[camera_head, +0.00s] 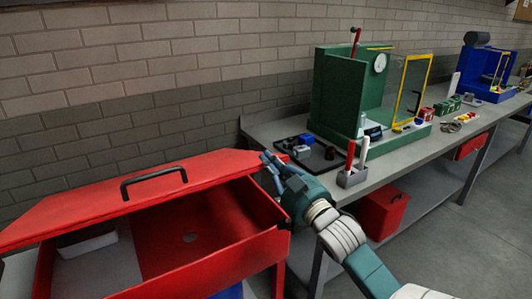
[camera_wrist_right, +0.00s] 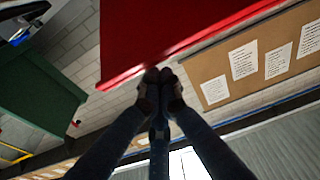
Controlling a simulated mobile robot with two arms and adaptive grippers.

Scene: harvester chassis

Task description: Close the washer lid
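The red washer is an open-topped tub (camera_head: 262,250) at the lower left of the head view. Its red lid (camera_head: 75,212) is partly open, tilted above the tub along its back side, with a black handle (camera_head: 153,180) on it. My right gripper (camera_head: 268,166) is at the lid's right end, above the tub's right back corner. In the right wrist view the fingertips (camera_wrist_right: 160,78) come together beneath the red lid (camera_wrist_right: 185,32), seen from below, with nothing visible between them. Whether they touch the lid I cannot tell. My left gripper is out of view.
A grey workbench (camera_head: 410,147) runs along the brick wall to the right, carrying a green machine (camera_head: 338,95), small parts and a grey holder (camera_head: 351,178). A red box (camera_head: 383,210) stands below it. Open floor lies at the lower right.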

